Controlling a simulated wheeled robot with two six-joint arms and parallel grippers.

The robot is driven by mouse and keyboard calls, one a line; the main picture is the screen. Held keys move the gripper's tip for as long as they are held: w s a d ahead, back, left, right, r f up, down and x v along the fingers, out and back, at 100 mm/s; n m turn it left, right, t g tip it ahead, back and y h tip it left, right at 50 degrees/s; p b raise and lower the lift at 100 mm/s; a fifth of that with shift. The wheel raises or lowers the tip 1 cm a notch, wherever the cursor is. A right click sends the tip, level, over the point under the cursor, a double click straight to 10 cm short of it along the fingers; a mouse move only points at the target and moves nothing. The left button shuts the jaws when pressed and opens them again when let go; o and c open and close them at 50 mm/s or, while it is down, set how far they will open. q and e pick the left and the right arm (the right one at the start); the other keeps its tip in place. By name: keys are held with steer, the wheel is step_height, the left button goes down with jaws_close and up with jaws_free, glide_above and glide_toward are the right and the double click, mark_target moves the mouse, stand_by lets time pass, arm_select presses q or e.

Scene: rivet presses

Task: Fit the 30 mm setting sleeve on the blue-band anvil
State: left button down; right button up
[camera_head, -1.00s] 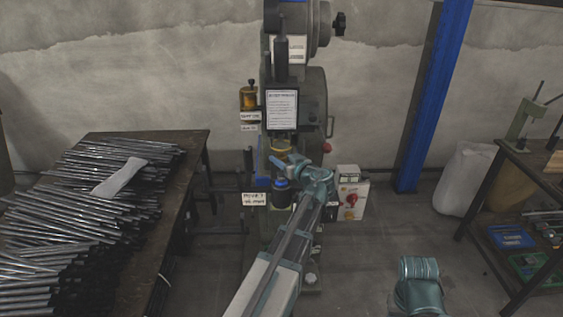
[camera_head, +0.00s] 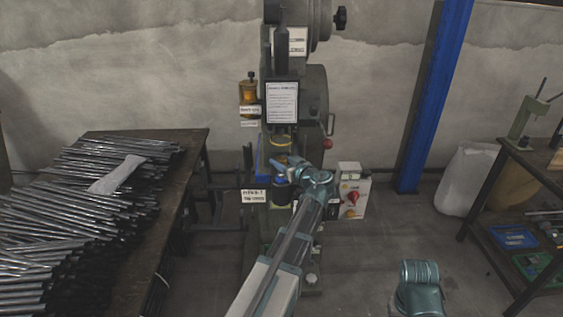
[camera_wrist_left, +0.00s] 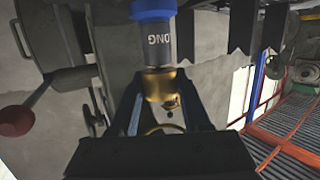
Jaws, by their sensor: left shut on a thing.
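In the left wrist view a brass-coloured sleeve (camera_wrist_left: 160,84) sits between the dark fingers of my left gripper (camera_wrist_left: 163,92), which is shut on it. Directly above it in that picture is a dark cylinder with upside-down lettering ending in "ONG" (camera_wrist_left: 158,45). A blue band (camera_wrist_left: 153,9) rings the cylinder's far end. The sleeve and cylinder look in line; I cannot tell whether they touch. In the head view my left gripper (camera_head: 277,161) is at the front of the press (camera_head: 310,95), above a dark post (camera_head: 282,194). The sleeve is too small to make out there.
A table with many metal rods (camera_head: 75,205) stands at the left. A control box with a red knob (camera_head: 352,190) stands right of the press. A blue column (camera_head: 430,95) and a workbench (camera_head: 510,195) are farther right. Floor between them is open.

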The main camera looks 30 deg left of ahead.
arm_select(q)
steer(key=shift+c, duration=1.4)
jaws_free()
steer(key=p+v, duration=0.2)
steer(key=v, duration=1.1)
steer(key=shift+s+d+r+p, duration=0.2)
steer(key=shift+s+d+p, duration=0.05)
steer(key=shift+d+p, duration=0.1)
arm_select(e)
step_height(320, 180, up, 3)
steer(key=shift+f, duration=0.1)
